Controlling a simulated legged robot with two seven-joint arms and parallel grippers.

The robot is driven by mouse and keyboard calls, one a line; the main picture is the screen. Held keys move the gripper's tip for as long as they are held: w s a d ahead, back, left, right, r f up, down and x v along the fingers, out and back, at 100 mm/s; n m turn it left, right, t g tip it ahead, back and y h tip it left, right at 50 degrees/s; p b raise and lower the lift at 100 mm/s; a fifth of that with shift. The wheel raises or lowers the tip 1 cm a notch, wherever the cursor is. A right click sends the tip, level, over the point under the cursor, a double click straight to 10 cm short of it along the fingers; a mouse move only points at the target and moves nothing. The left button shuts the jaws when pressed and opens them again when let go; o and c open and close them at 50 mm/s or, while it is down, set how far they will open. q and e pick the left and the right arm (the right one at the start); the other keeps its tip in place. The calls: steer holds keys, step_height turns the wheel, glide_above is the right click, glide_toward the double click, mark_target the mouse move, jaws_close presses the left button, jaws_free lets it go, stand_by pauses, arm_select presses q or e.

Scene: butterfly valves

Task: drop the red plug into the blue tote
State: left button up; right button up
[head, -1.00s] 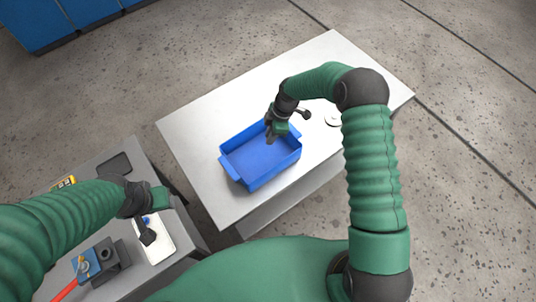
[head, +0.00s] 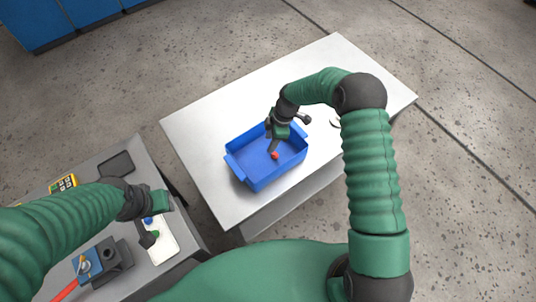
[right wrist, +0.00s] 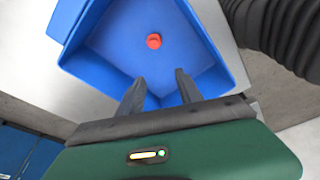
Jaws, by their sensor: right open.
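The red plug (head: 275,156) lies on the floor of the blue tote (head: 240,170). In the right wrist view the red plug (right wrist: 153,41) stands clear of the fingers, inside the blue tote (right wrist: 85,68). My right gripper (head: 272,148) is over the tote. Its fingers (right wrist: 160,88) are spread apart, with nothing between them. My left gripper (head: 152,222) is above the grey table at the lower left, by a white tray (head: 160,248); its fingertips are too hidden to tell their state.
The tote stands on a pale table (head: 205,105) with free room around it. The grey table (head: 125,143) holds a blue valve block (head: 88,262) with a red handle, a yellow device (head: 63,184) and a dark flat pad (head: 115,164). Small blue and green pieces lie on the white tray.

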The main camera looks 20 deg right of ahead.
steer(key=w+d+b+v, duration=0.1)
steer(key=b+v, duration=0.3)
steer(key=v, duration=1.3)
arm_select(q)
steer(key=s+a+b+x, duration=0.1)
steer(key=s+b+x, duration=0.1)
steer(key=b+x, duration=0.5)
steer(key=shift+s+b+x, duration=0.3)
steer(key=shift+s+x, duration=0.25)
steer(key=shift+x, duration=1.9)
arm_select(e)
steer(key=s+a+f+m+t+h, duration=0.1)
steer(key=s+f+m, duration=0.4)
steer(key=s+m, duration=0.3)
steer(key=s+a+f+m+t+h, duration=0.1)
steer(key=s+f+m, duration=0.4)
steer(key=s, duration=0.9)
steer(key=shift+s+a+f+m+h, duration=0.2)
steer(key=shift+s+f+m+h, duration=0.2)
steer(key=shift+m, duration=1.3)
